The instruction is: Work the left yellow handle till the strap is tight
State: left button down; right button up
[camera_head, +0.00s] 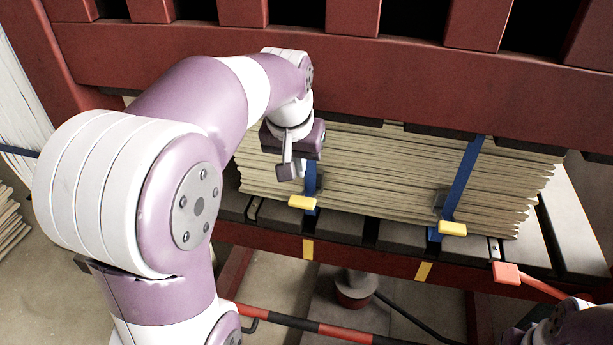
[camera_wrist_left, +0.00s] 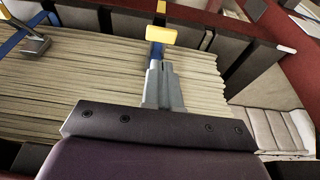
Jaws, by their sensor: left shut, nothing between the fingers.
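The left yellow handle (camera_head: 302,202) sits low on the front of the stack of flat sheets (camera_head: 370,170), at the left blue strap (camera_head: 311,177). In the left wrist view the yellow handle (camera_wrist_left: 162,35) lies just beyond my fingertips. My left gripper (camera_head: 290,172) is shut and empty, above and slightly left of the handle, in front of the stack. Its closed fingers (camera_wrist_left: 163,68) cover part of the strap in the wrist view; I cannot tell whether they touch it. A second yellow handle (camera_head: 452,228) is on the right blue strap (camera_head: 462,180). My right gripper is not visible.
A red frame beam (camera_head: 400,75) runs above the stack. Dark slats (camera_head: 375,235) support it. A red lever grip (camera_head: 506,273) sticks out at the lower right, near part of my right arm. A red-and-black bar (camera_head: 300,323) crosses low in front.

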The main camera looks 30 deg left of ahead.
pick_arm(q)
jog(key=b, duration=0.6)
send_over(302, 198)
jog(key=s, duration=0.2)
notch_tip(302, 198, down, 6)
jog(key=x, duration=0.1)
jog(key=p+x, duration=0.1)
jog(key=x, duration=0.1)
jog(key=shift+w+d+f, duration=0.15)
jog(key=shift+d+f, duration=0.05)
jog(key=shift+d, duration=0.05)
jog(key=shift+w+a+f, duration=0.1)
jog(key=shift+f, duration=0.2)
